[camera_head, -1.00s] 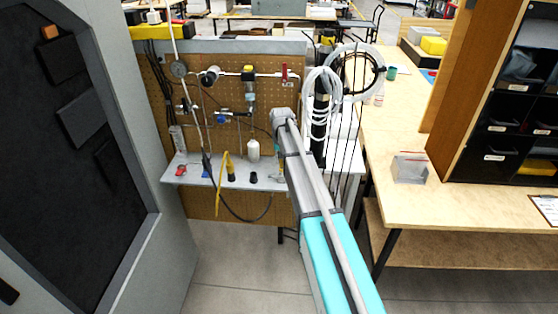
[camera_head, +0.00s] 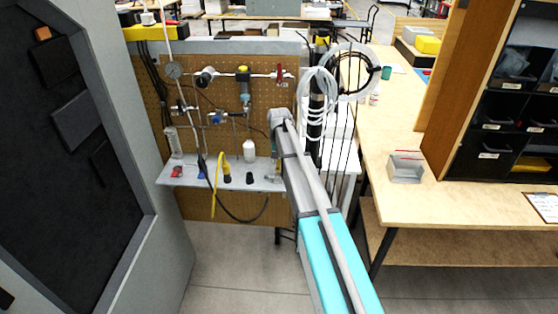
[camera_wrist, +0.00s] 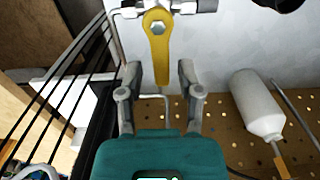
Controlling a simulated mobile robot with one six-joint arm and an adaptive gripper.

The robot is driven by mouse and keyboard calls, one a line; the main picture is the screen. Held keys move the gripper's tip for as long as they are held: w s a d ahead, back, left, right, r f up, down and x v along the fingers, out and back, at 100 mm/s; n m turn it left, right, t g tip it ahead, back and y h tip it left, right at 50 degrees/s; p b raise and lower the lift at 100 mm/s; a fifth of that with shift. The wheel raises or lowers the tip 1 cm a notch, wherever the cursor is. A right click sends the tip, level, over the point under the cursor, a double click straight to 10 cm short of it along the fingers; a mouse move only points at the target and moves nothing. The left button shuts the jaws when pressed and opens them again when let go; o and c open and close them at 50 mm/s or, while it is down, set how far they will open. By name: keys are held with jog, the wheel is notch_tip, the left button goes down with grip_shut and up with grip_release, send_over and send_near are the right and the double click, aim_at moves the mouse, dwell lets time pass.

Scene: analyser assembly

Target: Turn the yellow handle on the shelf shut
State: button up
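The yellow handle (camera_wrist: 157,50) shows at the top middle of the wrist view. It is a flat lever on a bolt, fixed to a metal valve fitting, with its narrow end pointing toward my gripper. My gripper (camera_wrist: 159,74) is open, with one finger on each side of the handle's narrow end. The pale shelf (camera_wrist: 220,55) lies behind the handle and also shows in the head view (camera_head: 200,179).
A white bottle (camera_wrist: 257,103) stands right of my gripper on the shelf. Pipes and gauges (camera_head: 174,70) are mounted on the pegboard (camera_head: 215,207) above the shelf. Black cables (camera_wrist: 62,75) and coiled white hose (camera_head: 318,90) are close by. A wooden bench (camera_head: 400,130) stands at right.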

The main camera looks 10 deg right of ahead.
jog(key=shift+a+n, duration=0.15)
jog(key=shift+n, duration=0.15)
dwell(0.4)
jog(key=n, duration=0.1)
jog(key=a+n, duration=0.1)
jog(key=n, duration=0.1)
jog(key=shift+w, duration=0.1)
jog(key=n, duration=0.2)
jog(key=a+n, duration=0.1)
jog(key=n, duration=0.1)
jog(key=shift+a, duration=0.2)
jog(key=n, duration=0.2)
jog(key=s+a+n, duration=0.1)
jog(key=shift+a+n, duration=0.1)
jog(key=shift+n, duration=0.3)
jog(key=n, duration=0.2)
jog(key=s+a+n, duration=0.1)
jog(key=n, duration=0.1)
notch_tip(320, 180, up, 14)
jog(key=p, duration=1.4)
jog(key=s+f+m+b, duration=0.4)
jog(key=s+f+b, duration=0.8)
jog(key=f+b, duration=0.2)
jog(key=s+f+m+b, duration=0.5)
jog(key=s+f+b, duration=0.7)
jog(key=f+b, duration=0.3)
jog(key=shift+s+m, duration=0.15)
jog(key=shift+m, duration=0.15)
dwell(0.3)
